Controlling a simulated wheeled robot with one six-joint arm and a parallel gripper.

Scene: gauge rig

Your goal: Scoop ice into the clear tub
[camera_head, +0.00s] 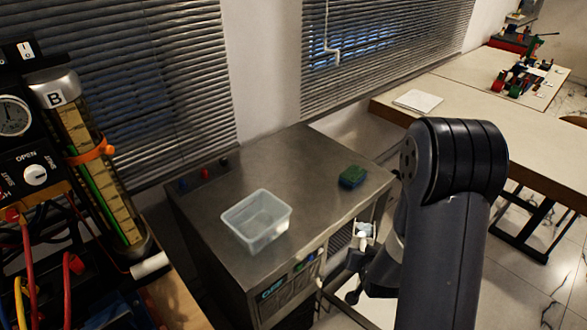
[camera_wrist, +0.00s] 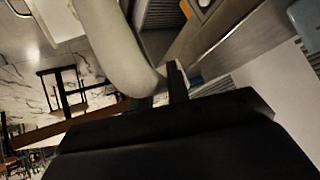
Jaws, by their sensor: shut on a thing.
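The clear tub (camera_head: 257,222) stands upright and looks empty on top of the steel ice machine (camera_head: 300,165). My gripper (camera_head: 362,262) is low beside the machine's front right, partly hidden by my arm. It is shut on a pale thing, likely the scoop (camera_head: 365,229), which shows small and whitish in the head view. In the wrist view a thick pale curved piece (camera_wrist: 115,45) lies against my gripper's finger (camera_wrist: 177,82); it looks like the scoop's handle. I cannot tell whether the scoop holds ice. No loose ice is clearly visible.
A green and blue sponge (camera_head: 352,177) lies on the machine top, right of the tub. A gauge rig with a tall column (camera_head: 100,170) and cables stands at the left. A wooden table (camera_head: 460,100) with a white pad (camera_head: 418,101) is at the right. The machine top between tub and sponge is clear.

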